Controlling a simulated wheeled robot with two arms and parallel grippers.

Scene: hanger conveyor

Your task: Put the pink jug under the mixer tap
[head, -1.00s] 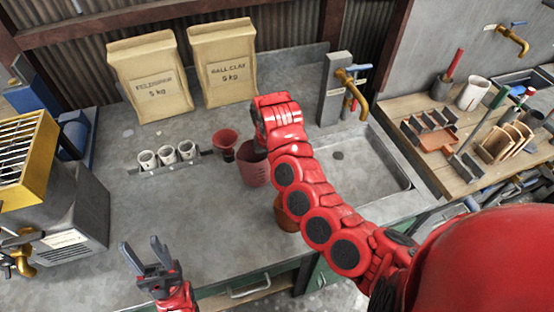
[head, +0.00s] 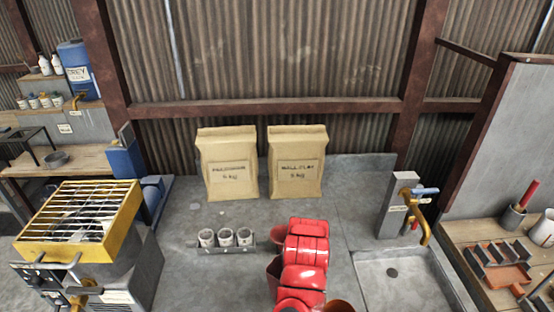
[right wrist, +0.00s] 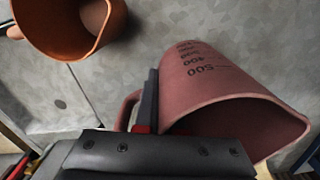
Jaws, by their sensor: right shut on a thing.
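The pink jug (right wrist: 215,90) has dark volume marks and a side handle (right wrist: 128,108). In the head view only a sliver of it (head: 273,272) shows left of my right arm. My right gripper (right wrist: 150,100) is shut on the jug at its handle side; the exact grip and whether the jug is off the worktop cannot be told. The mixer tap (head: 424,228), brass with a blue lever, stands on a grey post over the sink (head: 400,290), to the right of the jug. My left gripper is out of view.
An orange-brown jug (right wrist: 70,22) stands close by; its rim also shows at the head view's bottom edge (head: 338,306). Three small cups (head: 226,238) sit in a rack at left. Two paper bags (head: 297,165) stand behind. The sink basin looks empty.

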